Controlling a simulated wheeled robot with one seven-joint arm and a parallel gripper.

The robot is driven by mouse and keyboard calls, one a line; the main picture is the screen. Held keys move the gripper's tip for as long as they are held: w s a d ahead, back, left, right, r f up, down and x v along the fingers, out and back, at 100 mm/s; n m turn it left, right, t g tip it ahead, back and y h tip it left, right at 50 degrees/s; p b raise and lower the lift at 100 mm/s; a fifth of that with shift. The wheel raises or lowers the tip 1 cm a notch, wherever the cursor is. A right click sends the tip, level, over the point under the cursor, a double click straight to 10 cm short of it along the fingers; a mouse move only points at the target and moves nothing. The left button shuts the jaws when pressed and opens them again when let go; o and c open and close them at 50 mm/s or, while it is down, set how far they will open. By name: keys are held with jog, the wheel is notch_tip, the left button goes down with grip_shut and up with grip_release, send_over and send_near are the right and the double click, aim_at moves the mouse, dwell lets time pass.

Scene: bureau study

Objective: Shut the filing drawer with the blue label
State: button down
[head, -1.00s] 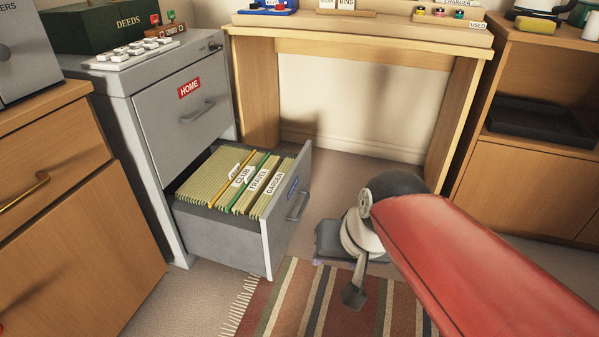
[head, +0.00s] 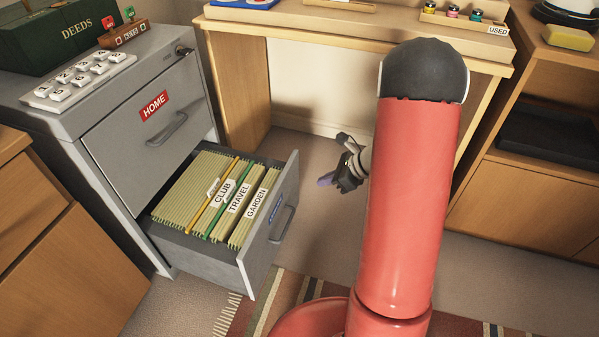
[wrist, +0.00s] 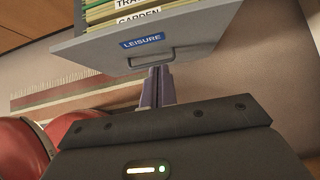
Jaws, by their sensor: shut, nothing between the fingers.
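The filing drawer with the blue label (head: 275,232) is the lower drawer of the grey cabinet and stands pulled out, full of hanging files. Its blue label reads LEISURE in the wrist view (wrist: 142,41), above a grey handle (wrist: 152,58). My gripper (head: 328,180) is to the right of the drawer front in the head view, apart from it, with its fingers turned left. In the wrist view my gripper (wrist: 158,72) is shut and empty, its tips just below the handle in the picture. I cannot tell the exact gap there.
The upper drawer with the red HOME label (head: 154,106) is shut. A wooden desk (head: 238,80) stands behind, with open floor beneath it. A striped rug (head: 290,290) lies in front of the drawer. A wooden shelf unit (head: 530,205) is at right.

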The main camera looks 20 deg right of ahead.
aim_at(280, 190)
jog(key=x, duration=0.4)
jog(key=a+r+x, duration=0.1)
jog(key=x, duration=0.3)
jog(key=w+x, duration=0.1)
jog(key=x, duration=0.3)
jog(key=shift+a+r+b, duration=0.25)
jog(key=shift+r+b, duration=0.1)
jog(key=shift+r, duration=0.05)
jog(key=shift+w+a, duration=0.15)
jog(key=shift+a, duration=0.15)
